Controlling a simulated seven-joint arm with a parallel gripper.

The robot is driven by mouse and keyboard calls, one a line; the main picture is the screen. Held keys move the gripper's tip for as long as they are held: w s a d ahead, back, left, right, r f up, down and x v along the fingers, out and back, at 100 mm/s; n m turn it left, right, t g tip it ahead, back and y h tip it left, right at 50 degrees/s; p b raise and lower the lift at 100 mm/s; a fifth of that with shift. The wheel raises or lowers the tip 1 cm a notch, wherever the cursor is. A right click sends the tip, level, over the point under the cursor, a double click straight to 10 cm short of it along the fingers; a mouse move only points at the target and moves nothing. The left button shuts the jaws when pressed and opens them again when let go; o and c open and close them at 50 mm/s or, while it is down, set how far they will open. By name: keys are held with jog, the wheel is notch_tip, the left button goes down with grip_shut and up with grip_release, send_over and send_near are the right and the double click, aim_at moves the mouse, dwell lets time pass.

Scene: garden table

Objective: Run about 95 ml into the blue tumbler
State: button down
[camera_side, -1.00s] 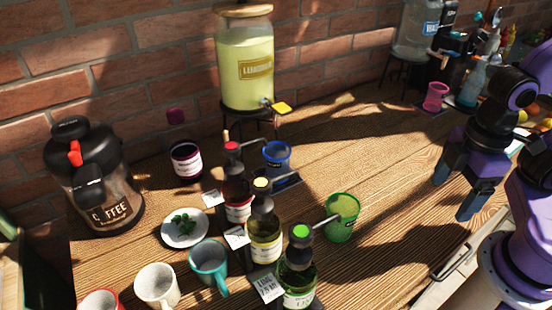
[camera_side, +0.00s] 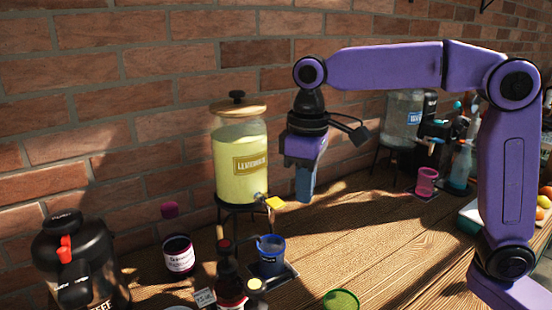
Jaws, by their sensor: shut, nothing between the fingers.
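The blue tumbler (camera_side: 271,255) stands on a dark pad (camera_side: 286,277) on the table, in front of the lemonade dispenser. A pump bottle (camera_side: 230,282) with a red top stands left of it, its spout reaching towards the tumbler's rim. The lemonade dispenser (camera_side: 240,170) of pale yellow liquid stands on a black stand, and its tap has a yellow handle (camera_side: 275,203). I cannot tell how much is in the tumbler. My gripper (camera_side: 305,198) points down, shut and empty, to the right of the dispenser and above the tumbler's level, touching nothing visible.
A coffee pot (camera_side: 75,260) and a dark jar (camera_side: 178,255) are at left. A yellow-topped pump (camera_side: 256,286) and green cup (camera_side: 341,299) are cut by the bottom edge. A water dispenser (camera_side: 403,118) and pink cup (camera_side: 426,181) stand behind right. The middle right tabletop is clear.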

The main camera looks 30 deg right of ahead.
notch_tip(320, 180, up, 3)
jog(key=m, duration=0.2)
send_over(276, 203)
jog(key=shift+f, duration=2.95)
jog(key=shift+f, duration=0.1)
jog(key=shift+f, duration=0.85)
jog(key=shift+d, duration=0.1)
dwell(1.3)
dwell(1.2)
notch_tip(276, 203, up, 8)
dwell(0.7)
